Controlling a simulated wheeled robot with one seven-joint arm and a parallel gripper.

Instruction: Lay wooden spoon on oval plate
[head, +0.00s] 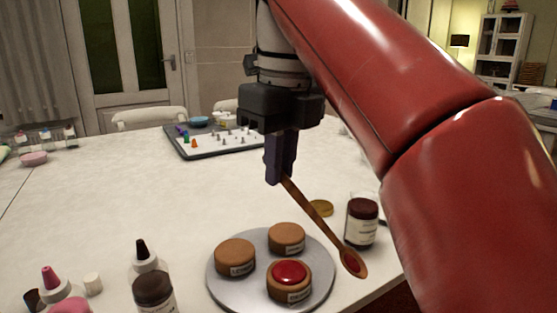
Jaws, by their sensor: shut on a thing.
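My gripper (277,180) is shut on the upper end of the handle of the wooden spoon (318,220). The spoon slants down to the right, with its bowl (352,262) low and red on the inside. The bowl appears just right of a round grey turntable (222,288) that bears three small brown cakes. The front cake (289,281) has a glossy red top. I cannot make out an oval plate in this view; my arm hides the right part of the scene.
A jar with dark red contents (361,222) stands close behind the spoon bowl, near a gold lid (320,208). A dark-edged tray (215,143) with small pieces lies farther back. The left middle of the table is clear.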

